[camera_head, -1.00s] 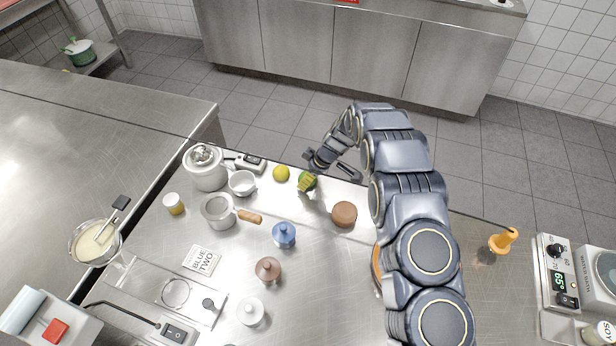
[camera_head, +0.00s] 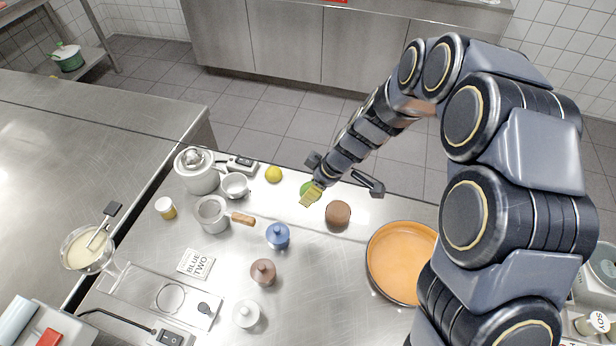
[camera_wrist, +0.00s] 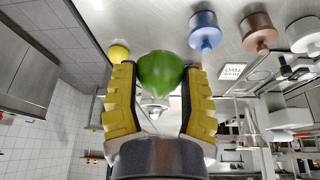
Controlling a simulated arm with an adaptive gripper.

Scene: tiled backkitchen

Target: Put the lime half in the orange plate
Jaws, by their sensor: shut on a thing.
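The lime half (camera_wrist: 161,74) shows its green rind in the wrist view, between the yellow finger pads of my gripper (camera_wrist: 160,92). My gripper is shut on it. In the head view the lime half (camera_head: 306,187) is a small green patch partly hidden behind my gripper (camera_head: 312,195), at the far side of the table. I cannot tell whether it touches the table. The orange plate (camera_head: 375,262) lies on the table to the right and nearer, and my arm hides its right part.
A lemon (camera_head: 273,174), a blue pot (camera_head: 278,236) and a saucepan (camera_head: 211,213) stand to the left. The table between the brown pot and the plate is clear.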

